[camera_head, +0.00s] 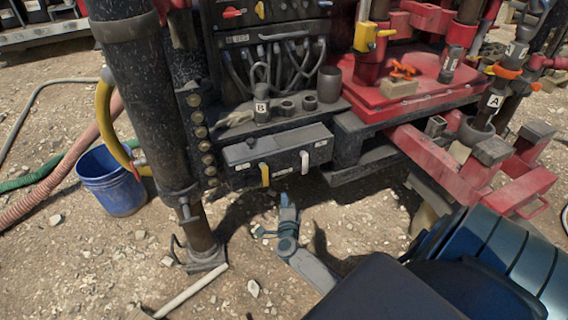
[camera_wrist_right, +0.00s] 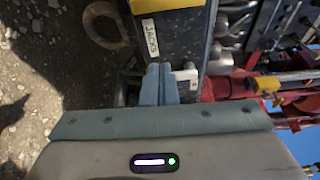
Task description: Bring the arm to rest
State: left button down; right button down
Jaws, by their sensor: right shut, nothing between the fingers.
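My right gripper (camera_head: 286,200) is in the lower middle of the head view, above the gravel just in front of the grey control box (camera_head: 278,155). Its blue-grey fingers (camera_wrist_right: 160,84) are together and empty in the right wrist view. The control box carries a yellow lever (camera_head: 265,174) and a white lever (camera_head: 304,161). In the wrist view, a panel labelled JACKS (camera_wrist_right: 150,37) is just beyond the fingertips. I cannot tell whether the fingers touch anything there. My left gripper does not show.
A blue bucket (camera_head: 110,183) stands at the left by hoses (camera_head: 62,174). A thick black jack leg (camera_head: 150,100) stands left of the control box. A red rig deck (camera_head: 425,92) and red beams (camera_head: 440,160) are at the right. Gravel lies open at the lower left.

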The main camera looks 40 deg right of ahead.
jog(key=shift+a, duration=0.1)
dwell(0.5)
